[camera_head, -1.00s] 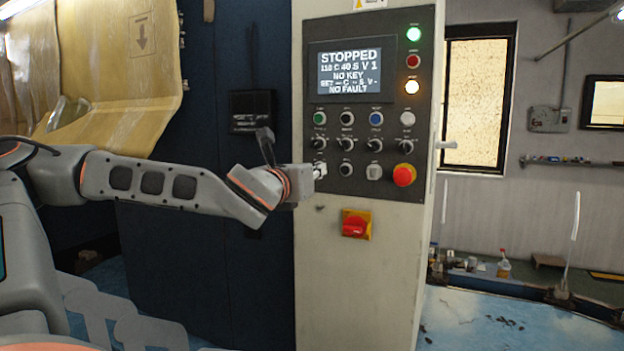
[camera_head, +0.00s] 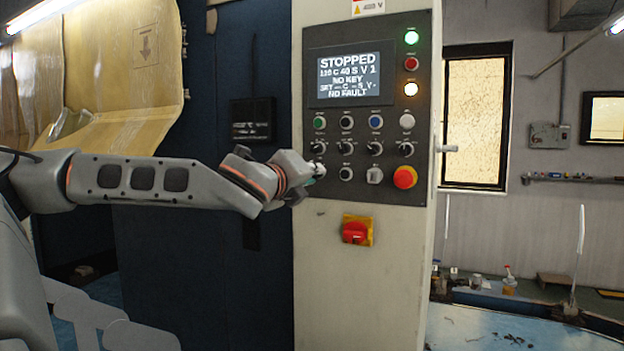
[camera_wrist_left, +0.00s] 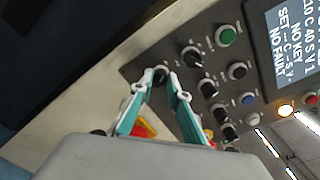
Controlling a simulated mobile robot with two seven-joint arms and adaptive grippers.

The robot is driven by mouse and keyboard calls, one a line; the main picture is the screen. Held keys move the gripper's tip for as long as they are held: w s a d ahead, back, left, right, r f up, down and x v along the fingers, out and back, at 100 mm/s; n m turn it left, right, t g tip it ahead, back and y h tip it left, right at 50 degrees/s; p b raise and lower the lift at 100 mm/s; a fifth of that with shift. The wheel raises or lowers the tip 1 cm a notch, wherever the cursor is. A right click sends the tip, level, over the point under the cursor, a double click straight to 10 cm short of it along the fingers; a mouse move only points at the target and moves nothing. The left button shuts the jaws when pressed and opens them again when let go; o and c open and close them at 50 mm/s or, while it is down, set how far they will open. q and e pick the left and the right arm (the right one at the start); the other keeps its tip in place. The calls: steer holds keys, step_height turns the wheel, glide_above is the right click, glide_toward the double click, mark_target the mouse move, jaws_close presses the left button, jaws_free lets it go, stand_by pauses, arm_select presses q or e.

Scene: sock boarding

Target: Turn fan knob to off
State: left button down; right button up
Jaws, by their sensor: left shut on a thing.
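The control panel (camera_head: 385,95) stands upright on the pale cabinet. My left gripper (camera_head: 316,172) is at its lower left corner, fingertips at the bottom row. In the left wrist view, the two teal fingers (camera_wrist_left: 160,80) are closed around a dark knob (camera_wrist_left: 160,74) at the left end of that row. The knob's label and pointer cannot be read, so I cannot tell whether it is the fan knob. A row of selector knobs (camera_head: 375,149) lies just above; one with a pale pointer (camera_wrist_left: 192,57) is near the fingers. My right gripper is not in view.
The display (camera_head: 351,74) reads STOPPED, NO KEY, NO FAULT. The red emergency button (camera_head: 404,177) is at the panel's lower right. A red and yellow switch (camera_head: 356,231) sits below the panel. Buttons, including a green one (camera_wrist_left: 227,35), line up above the knobs.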

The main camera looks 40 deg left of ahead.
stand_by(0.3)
arm_select(q)
steer(key=c, duration=2)
jaws_free()
steer(key=shift+o, duration=0.4)
steer(key=shift+s, duration=0.1)
steer(key=v, duration=0.7)
steer(key=shift+s, duration=0.15)
steer(key=shift+d, duration=0.1)
